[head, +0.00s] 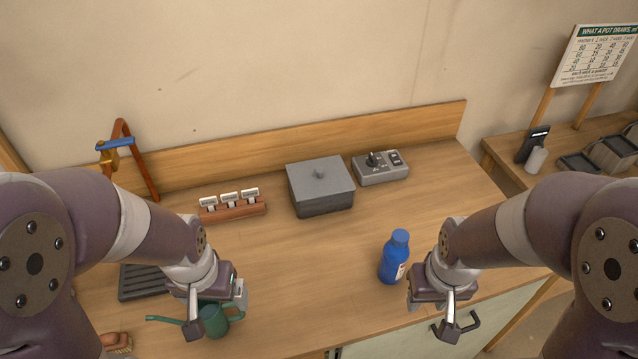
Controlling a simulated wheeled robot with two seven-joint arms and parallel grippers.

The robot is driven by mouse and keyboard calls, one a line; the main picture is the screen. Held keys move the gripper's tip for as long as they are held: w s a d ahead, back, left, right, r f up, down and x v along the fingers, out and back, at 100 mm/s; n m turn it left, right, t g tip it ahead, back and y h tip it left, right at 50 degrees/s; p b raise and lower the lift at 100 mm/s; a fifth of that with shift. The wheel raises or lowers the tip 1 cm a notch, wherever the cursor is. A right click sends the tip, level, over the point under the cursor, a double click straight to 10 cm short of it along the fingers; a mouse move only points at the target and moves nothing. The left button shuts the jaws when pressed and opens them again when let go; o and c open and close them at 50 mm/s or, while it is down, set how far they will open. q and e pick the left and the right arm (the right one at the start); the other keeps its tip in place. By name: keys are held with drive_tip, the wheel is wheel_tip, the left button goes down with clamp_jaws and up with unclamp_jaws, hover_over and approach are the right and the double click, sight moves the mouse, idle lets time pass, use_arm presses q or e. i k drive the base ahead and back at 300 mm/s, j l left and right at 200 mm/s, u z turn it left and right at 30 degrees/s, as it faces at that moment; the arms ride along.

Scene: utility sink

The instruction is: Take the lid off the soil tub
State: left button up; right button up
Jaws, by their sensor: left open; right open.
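The soil tub (325,203) is a dark grey square box near the middle back of the wooden counter. Its lighter grey lid (335,182) with a small round knob (319,174) sits on top of it. My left gripper (216,309) is open, low at the front left, over or beside a green watering can, well away from the tub. My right gripper (430,312) is open near the front edge, right of the blue bottle and apart from the tub.
A blue bottle (394,258) stands right of centre. A green watering can (213,321) is partly hidden by my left gripper. A grey switch box (381,168) is right of the tub, a wooden rack (232,209) left of it. The counter (300,265) before the tub is clear.

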sight(319, 177)
drive_tip(key=i+l, duration=0.1)
drive_tip(key=l, duration=0.45)
drive_tip(key=i+l, duration=0.1)
drive_tip(key=l, duration=0.45)
drive_tip(key=i+l, duration=0.15)
drive_tip(key=l, duration=0.4)
drive_tip(key=u, duration=0.05)
